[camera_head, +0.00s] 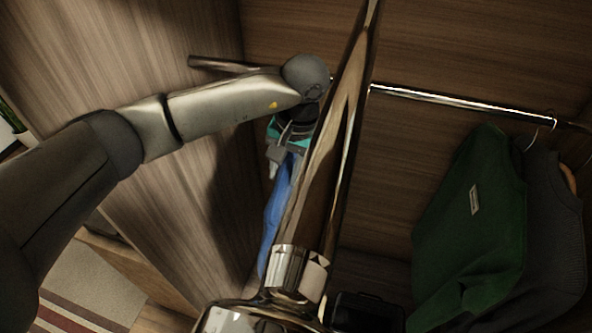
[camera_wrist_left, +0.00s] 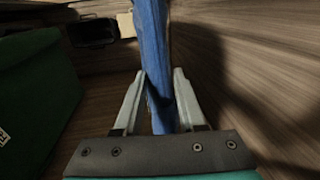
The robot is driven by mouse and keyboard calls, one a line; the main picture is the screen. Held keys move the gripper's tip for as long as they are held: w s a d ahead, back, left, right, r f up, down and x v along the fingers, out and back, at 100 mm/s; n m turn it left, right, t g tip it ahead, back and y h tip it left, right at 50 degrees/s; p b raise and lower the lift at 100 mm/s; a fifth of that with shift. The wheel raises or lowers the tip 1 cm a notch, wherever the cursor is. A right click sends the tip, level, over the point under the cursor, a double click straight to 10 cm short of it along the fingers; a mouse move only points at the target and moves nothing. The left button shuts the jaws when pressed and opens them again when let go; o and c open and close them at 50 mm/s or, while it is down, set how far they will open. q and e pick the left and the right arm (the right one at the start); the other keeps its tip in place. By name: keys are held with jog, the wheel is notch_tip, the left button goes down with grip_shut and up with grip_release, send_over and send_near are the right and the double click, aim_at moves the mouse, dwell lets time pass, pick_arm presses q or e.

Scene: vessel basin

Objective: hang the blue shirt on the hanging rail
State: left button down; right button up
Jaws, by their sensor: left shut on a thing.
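The blue shirt (camera_head: 276,215) hangs below my left gripper (camera_head: 277,160) in the head view, seen as a narrow strip and partly hidden. In the left wrist view the blue cloth (camera_wrist_left: 152,45) runs between the two fingers of my left gripper (camera_wrist_left: 160,85), which is shut on it. The hanging rail (camera_head: 450,100) is a shiny bar across the wardrobe. My left wrist is close to the rail, and the middle of the rail is hidden. Whether the shirt's hanger touches the rail cannot be seen. My right gripper is out of view.
A green sweater (camera_head: 470,225) and a dark grey garment (camera_head: 555,230) hang at the right end of the rail. A black box (camera_head: 366,312) is low in the wardrobe. The wooden side wall (camera_head: 170,215) is close to my left arm. The visible rail left of the green sweater is clear.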

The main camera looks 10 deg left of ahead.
pick_arm(q)
jog(key=w+a+f+b, duration=0.2)
jog(key=w+a+b, duration=0.1)
jog(key=w+a, duration=0.1)
dwell(1.3)
jog(key=shift+f, duration=0.15)
